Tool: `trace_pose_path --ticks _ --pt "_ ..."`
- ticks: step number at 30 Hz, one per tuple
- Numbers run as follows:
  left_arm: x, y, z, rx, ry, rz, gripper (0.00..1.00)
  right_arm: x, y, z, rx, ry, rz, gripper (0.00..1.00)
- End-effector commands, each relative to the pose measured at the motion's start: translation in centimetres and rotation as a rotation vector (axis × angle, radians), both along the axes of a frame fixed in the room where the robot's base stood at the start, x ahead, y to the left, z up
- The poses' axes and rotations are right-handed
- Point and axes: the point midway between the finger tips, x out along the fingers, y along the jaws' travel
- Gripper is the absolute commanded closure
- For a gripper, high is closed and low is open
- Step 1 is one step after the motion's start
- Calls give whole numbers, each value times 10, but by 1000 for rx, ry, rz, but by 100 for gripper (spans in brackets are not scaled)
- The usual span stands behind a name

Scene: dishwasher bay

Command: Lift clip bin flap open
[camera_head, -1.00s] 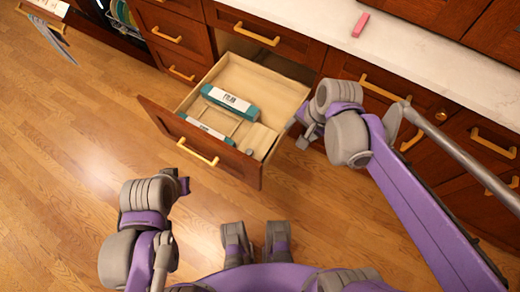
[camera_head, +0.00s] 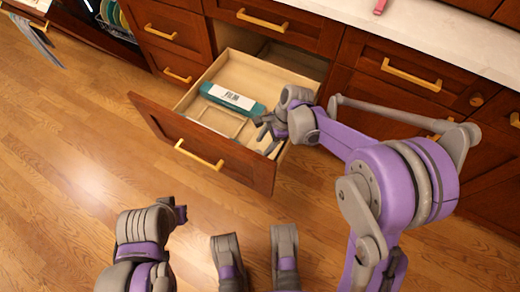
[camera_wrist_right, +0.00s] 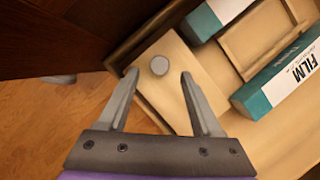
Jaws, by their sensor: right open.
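The clip bin flap (camera_wrist_right: 168,85) is a pale wooden lid with a round grey knob (camera_wrist_right: 159,66), at the near right end of the open drawer (camera_head: 247,168). It lies flat and looks closed. My right gripper (camera_head: 265,136) is over that corner of the drawer and largely hides the flap in the head view. In the right wrist view the right gripper (camera_wrist_right: 159,74) is open, one finger on each side of the knob; whether the fingers touch the flap cannot be told.
A teal and white FILM box (camera_head: 233,97) lies in the drawer beside thin wooden dividers. A second teal box shows in the right wrist view (camera_wrist_right: 215,15). Cabinet fronts stand behind, below a white counter with a pink block (camera_head: 380,6). Floor to the left is clear.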

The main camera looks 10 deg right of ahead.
Motion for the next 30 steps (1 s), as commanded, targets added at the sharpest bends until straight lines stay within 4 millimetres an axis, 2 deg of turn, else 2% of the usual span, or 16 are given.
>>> trace_pose_path --ticks 1,6,18,28,29,30 --pt "1 0 -5 0 1 0 100 -1 4 -10 0 0 1 34" --pt "1 0 -10 0 2 0 100 -1 11 -27 -1 -1 1 34" --pt "2 0 -11 0 3 0 100 -2 13 -32 -1 -1 1 36" --pt "2 0 -11 0 3 0 100 -2 13 -32 -1 -1 0 95" --pt "2 0 -11 0 3 0 100 -2 13 -32 -1 -1 0 100" --pt "2 0 -11 0 3 0 100 -2 13 -32 -1 -1 0 100"
